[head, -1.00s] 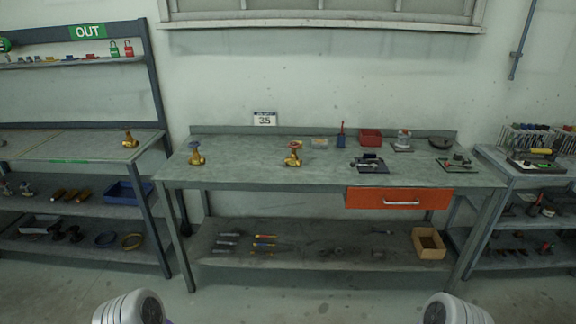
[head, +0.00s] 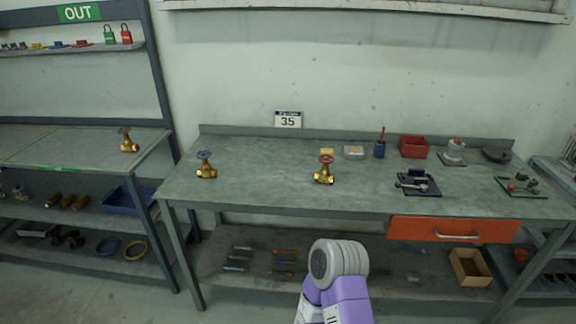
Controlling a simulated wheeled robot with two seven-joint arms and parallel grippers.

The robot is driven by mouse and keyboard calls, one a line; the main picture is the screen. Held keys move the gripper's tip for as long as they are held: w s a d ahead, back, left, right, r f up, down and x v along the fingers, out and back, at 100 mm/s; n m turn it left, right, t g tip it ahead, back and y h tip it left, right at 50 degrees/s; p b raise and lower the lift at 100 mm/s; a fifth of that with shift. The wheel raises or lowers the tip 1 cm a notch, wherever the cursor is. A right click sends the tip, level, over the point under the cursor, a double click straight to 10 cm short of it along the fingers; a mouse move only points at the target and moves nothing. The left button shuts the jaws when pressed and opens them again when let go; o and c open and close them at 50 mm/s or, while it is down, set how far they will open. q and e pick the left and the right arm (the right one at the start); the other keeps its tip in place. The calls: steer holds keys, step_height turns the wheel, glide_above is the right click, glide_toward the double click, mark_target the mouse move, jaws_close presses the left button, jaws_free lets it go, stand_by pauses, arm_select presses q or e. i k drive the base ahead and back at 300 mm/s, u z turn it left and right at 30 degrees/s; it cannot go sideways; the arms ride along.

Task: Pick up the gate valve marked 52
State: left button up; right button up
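Three brass gate valves are in the head view. One with a blue handwheel (head: 206,168) stands on the left part of the middle workbench. One with a red handwheel (head: 324,173) stands near the middle of that bench. A third brass valve with a dark handwheel (head: 129,145) stands on the left bench, near its right end. No number can be read on any of them, so I cannot tell which is marked 52. Neither gripper is in view; only a grey and purple link of my own arm shows at the bottom.
The middle workbench (head: 262,173) has clear room between its two valves. A sign reading 35 (head: 288,120) is at its back edge. A red bin (head: 413,147), a blue cup (head: 380,150) and a black tool plate (head: 417,185) sit at right. An orange drawer (head: 440,229) is below.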

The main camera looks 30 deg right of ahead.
mark_target(325, 176)
steer(key=z, duration=0.4)
steer(key=i, duration=1.05)
steer(key=z, duration=0.7)
